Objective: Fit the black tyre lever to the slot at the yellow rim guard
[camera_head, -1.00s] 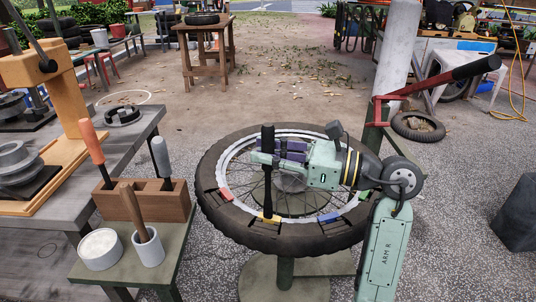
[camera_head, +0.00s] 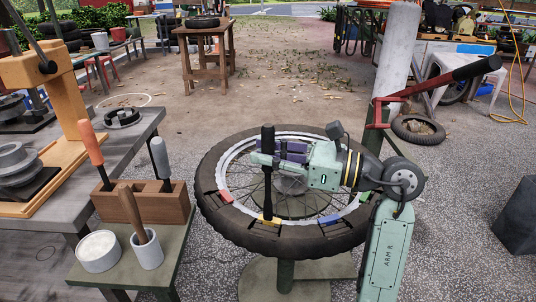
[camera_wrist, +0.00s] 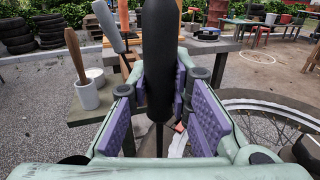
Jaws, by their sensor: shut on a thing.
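The black tyre lever (camera_head: 267,140) is upright in my gripper (camera_head: 268,153), handle up, above the near side of the wheel's rim. In the wrist view, the lever's black handle (camera_wrist: 160,60) stands between the purple pads of my gripper (camera_wrist: 168,100), which is shut on it. The yellow rim guard (camera_head: 265,219) sits on the near rim, directly below the lever. In the head view the lever's lower end reaches the guard. I cannot tell whether the tip is inside the slot or just above it; the wrist view hides the tip.
The tyred wheel (camera_head: 226,226) lies flat on a stand. A red guard (camera_head: 226,196) and a blue guard (camera_head: 329,218) sit on its rim. Left is a wooden block (camera_head: 170,207) with orange- and grey-handled tools, beside a white cup (camera_head: 147,252). A red-clamped bar (camera_head: 440,82) rises at right.

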